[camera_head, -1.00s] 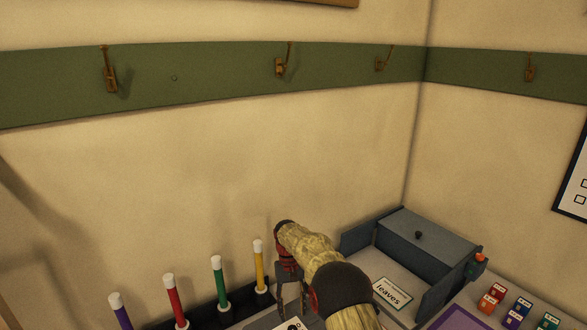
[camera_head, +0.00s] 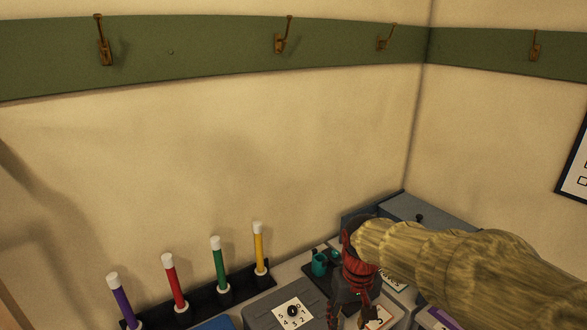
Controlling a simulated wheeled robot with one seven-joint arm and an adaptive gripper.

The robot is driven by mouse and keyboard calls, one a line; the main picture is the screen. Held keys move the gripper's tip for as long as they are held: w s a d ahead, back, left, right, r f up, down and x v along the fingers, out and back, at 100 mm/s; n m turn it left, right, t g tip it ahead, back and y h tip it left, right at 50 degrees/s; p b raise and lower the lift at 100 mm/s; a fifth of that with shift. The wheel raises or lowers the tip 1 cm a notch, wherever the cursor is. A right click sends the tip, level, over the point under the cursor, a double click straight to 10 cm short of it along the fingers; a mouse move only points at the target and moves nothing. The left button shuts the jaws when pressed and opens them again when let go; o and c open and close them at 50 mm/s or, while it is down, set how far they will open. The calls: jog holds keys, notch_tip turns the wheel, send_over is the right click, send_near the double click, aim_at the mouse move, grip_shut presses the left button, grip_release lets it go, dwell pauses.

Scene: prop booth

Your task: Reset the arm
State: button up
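My arm, in a straw-coloured sleeve, reaches in from the right edge. My red and dark gripper (camera_head: 348,314) hangs over the table at the lower middle, fingers pointing down. The fingers look spread, with nothing visible between them. The fingertips are near the bottom edge of the view, to the right of a grey box with a number dial (camera_head: 293,311). My arm hides part of the table and of the grey-blue lidded box behind it.
A black rack holds purple (camera_head: 123,302), red (camera_head: 174,281), green (camera_head: 219,265) and yellow (camera_head: 260,249) white-topped sticks. Teal items (camera_head: 320,264) stand beside my gripper. The grey-blue box (camera_head: 400,208) is in the corner. A green hook rail (camera_head: 200,60) runs along the walls.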

jog(key=s+d+r+t+b, duration=0.2)
jog(key=s+d, duration=0.1)
jog(key=s, duration=0.5)
jog(key=s+d+r+m+t+b, duration=0.1)
jog(key=s+d+r+t+b, duration=0.1)
jog(key=s, duration=0.7)
jog(key=shift+s+d+m+t, duration=0.3)
jog(key=shift+d+t, duration=0.1)
jog(key=shift+d, duration=0.3)
jog(key=shift+a, duration=0.1)
